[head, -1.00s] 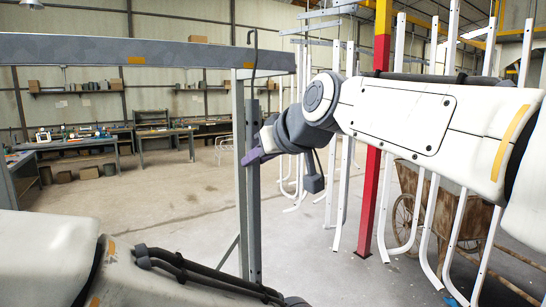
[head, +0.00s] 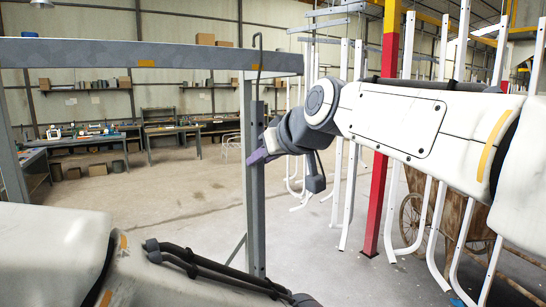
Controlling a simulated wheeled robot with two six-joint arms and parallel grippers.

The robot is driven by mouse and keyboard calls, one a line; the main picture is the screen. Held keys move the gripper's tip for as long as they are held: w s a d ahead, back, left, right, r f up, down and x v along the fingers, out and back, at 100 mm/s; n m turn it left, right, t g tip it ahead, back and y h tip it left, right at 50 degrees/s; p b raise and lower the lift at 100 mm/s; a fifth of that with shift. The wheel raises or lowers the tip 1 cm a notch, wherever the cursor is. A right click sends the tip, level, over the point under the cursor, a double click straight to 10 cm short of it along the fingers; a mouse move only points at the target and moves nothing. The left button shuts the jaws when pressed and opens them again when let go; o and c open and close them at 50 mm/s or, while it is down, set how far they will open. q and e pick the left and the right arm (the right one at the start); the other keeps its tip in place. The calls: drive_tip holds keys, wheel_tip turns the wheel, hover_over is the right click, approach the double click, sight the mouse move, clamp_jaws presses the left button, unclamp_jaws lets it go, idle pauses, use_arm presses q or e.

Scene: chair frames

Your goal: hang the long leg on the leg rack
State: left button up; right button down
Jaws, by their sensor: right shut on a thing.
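The long leg (head: 257,200) is a grey upright bar with a thin dark hook at its top. My right gripper (head: 262,156), with purple fingers, is shut on it at about mid-height. The leg rack (head: 170,56) appears to be the grey horizontal beam across the upper left, with a grey post (head: 246,215) near its right end. The leg stands nearly upright in front of the beam and post. Its hook tip shows above the beam's top edge; whether it touches the beam I cannot tell. My left arm shows at lower left, but its gripper is out of view.
White bent-tube frames (head: 432,222) hang on the right around a red and yellow post (head: 376,205). A wooden cart (head: 458,215) stands behind them. Workbenches (head: 85,141) line the back. The concrete floor between is mostly clear.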

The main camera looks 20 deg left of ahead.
idle(0.5)
drive_tip(key=shift+f+b, duration=1.2)
drive_tip(key=shift+r, duration=0.15)
drive_tip(key=c, duration=0.6)
unclamp_jaws()
drive_tip(key=shift+f, duration=0.2)
drive_tip(key=shift+r, duration=0.1)
